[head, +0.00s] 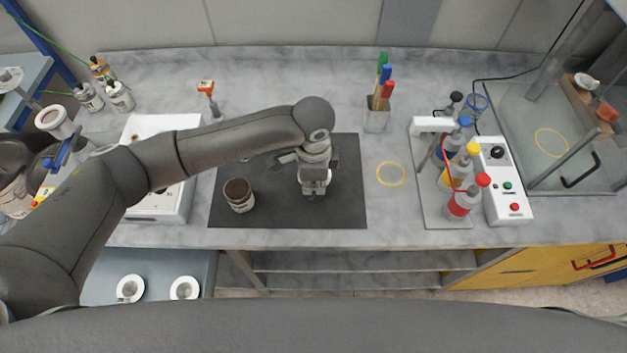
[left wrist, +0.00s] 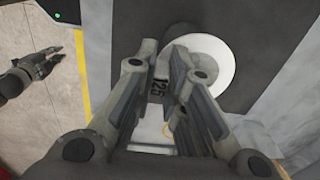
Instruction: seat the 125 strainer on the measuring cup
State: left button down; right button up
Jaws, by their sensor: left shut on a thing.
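My left gripper (head: 314,190) is above the dark mat, shut on the strainer. In the left wrist view the strainer shows as a white ring (left wrist: 224,58) with a grey middle, just beyond the fingers. The marking "125" shows between the two fingers (left wrist: 165,95). A pale cup with a dark brown inside (head: 239,196) stands on the mat, left of my left gripper; I cannot tell if it is the measuring cup. What lies directly under the gripper is mostly hidden. My right gripper (left wrist: 45,62) shows at the left of the wrist view, its fingers apart and empty.
The dark mat (head: 275,214) has bare room around the cup. A white box (head: 140,130) stands left of it. A rack with several capped bottles (head: 462,202) and a control box (head: 505,180) stand right. Two white strainer-like pieces (head: 130,288) lie on the lower shelf.

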pick_arm(q)
jog(key=shift+s+a+f, duration=0.25)
jog(key=shift+s+f, duration=0.1)
jog(key=shift+f, duration=0.35)
jog(key=c, duration=1.4)
grip_release()
jog(key=shift+c, duration=0.2)
jog(key=shift+w, duration=0.4)
jog(key=shift+d+r, duration=0.15)
